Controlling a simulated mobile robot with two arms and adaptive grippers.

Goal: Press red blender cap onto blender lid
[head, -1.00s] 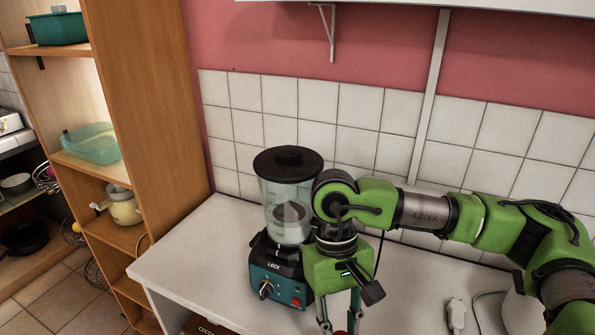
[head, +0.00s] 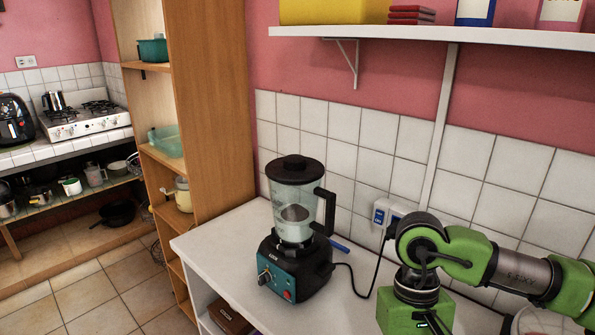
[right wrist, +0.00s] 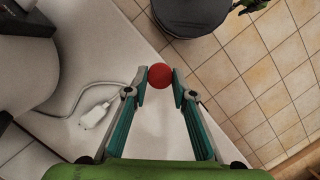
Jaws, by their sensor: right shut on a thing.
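The blender (head: 297,215) stands upright on the white counter, with a clear jug, a dark handle on its right and a teal and black base. Its black lid (head: 296,172) sits on top of the jug, with a raised dark centre. My right gripper (right wrist: 160,78) is shut on the round red blender cap (right wrist: 160,75), held between its fingertips near the counter's edge in the wrist view. In the head view, my right arm is to the right of the blender, and its fingers are below the picture. My left gripper is in neither view.
The white counter (head: 215,235) has free room left of the blender. A white plug with a cord (right wrist: 95,115) lies on it. A blue-marked socket (head: 380,216) is on the tiled wall. A white shelf (head: 450,37) hangs above, and a wooden shelf unit (head: 210,90) stands at left.

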